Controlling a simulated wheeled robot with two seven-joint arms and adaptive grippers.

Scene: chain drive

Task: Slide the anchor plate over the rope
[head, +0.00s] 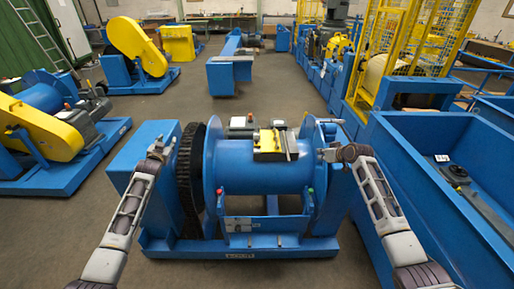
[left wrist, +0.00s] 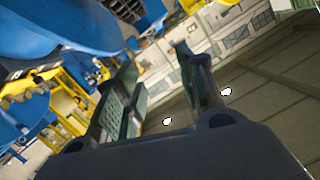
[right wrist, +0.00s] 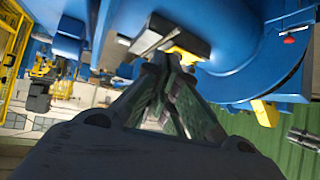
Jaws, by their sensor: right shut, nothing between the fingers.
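A grey metal plate (head: 290,146), which looks like the anchor plate, lies beside a yellow block (head: 268,145) on top of the blue drum (head: 240,172). In the right wrist view a grey plate (right wrist: 160,30) and a yellow part (right wrist: 187,54) show just beyond the fingertips. I cannot make out a rope. My right gripper (head: 328,154) is shut and empty at the drum's right flange; its fingers meet in the right wrist view (right wrist: 168,62). My left gripper (head: 160,147) is near the black chain wheel (head: 190,165); in the left wrist view its fingers (left wrist: 157,58) are apart with nothing between them.
The drum stands on a blue base frame (head: 240,245) in front of me. A blue housing (head: 140,165) is at its left. A long blue trough (head: 430,200) stands close on the right. Yellow-guarded machines line the back right. Open floor (head: 180,100) lies behind the drum.

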